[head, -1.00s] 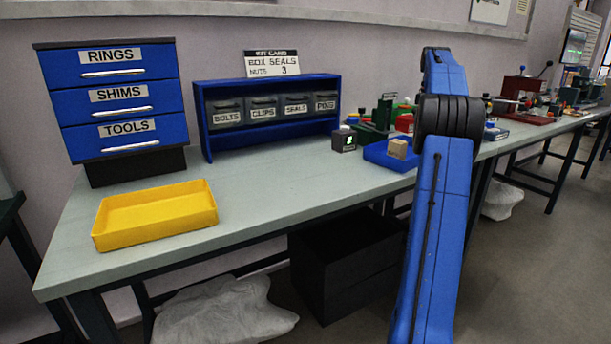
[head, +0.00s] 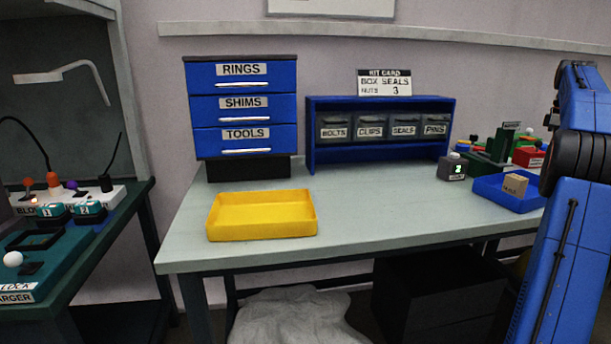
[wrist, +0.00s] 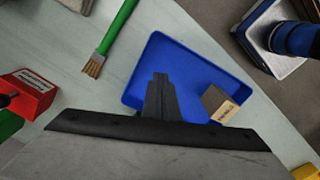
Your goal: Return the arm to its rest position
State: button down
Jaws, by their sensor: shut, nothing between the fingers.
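My gripper (wrist: 160,98) shows in the wrist view as dark fingers shut together with nothing between them. It is over the blue tray (wrist: 152,70), which holds a small wooden block (wrist: 219,103) to the right of the fingers. In the head view my blue arm stands upright at the right edge, and my gripper is not visible there. The blue tray (head: 484,188) and the labelled block (head: 515,185) sit on the bench just left of the arm.
The bench (head: 370,205) carries a yellow tray (head: 262,228), a blue drawer unit (head: 241,90), a rack of bins (head: 380,157) and a small dark device (head: 452,169). A green-handled brush (wrist: 113,36) and a red box (wrist: 27,92) lie near the blue tray. The bench's middle is clear.

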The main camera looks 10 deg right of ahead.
jog(key=a+r+m+t, duration=0.1)
jog(key=a+r, duration=0.1)
jog(key=a, duration=0.9)
jog(key=a+r+m, duration=0.1)
jog(key=a+r, duration=0.1)
jog(key=a, duration=0.8)
jog(key=s+a+f, duration=0.2)
jog(key=s+a, duration=0.2)
jog(key=a, duration=0.4)
jog(key=s+a+f+m+t, duration=0.1)
jog(key=s+a, duration=0.3)
jog(key=a, duration=0.4)
jog(key=s+a+f+m+h, duration=0.1)
jog(key=s+a+f, duration=0.2)
jog(key=a, duration=0.5)
jog(key=shift+s+a+f+t, duration=0.15)
jog(key=shift+s+t, duration=0.25)
jog(key=shift+s, duration=0.5)
jog(key=s+a+f+m+t, duration=0.1)
jog(key=s+a+f, duration=0.5)
jog(key=s+f, duration=0.3)
jog(key=s+a+f+m+t+y, duration=0.1)
jog(key=s+a+f, duration=0.5)
jog(key=s+f, duration=0.3)
jog(key=shift+s+a+f, duration=0.15)
jog(key=shift+s+a, duration=0.25)
jog(key=shift+s, duration=0.15)
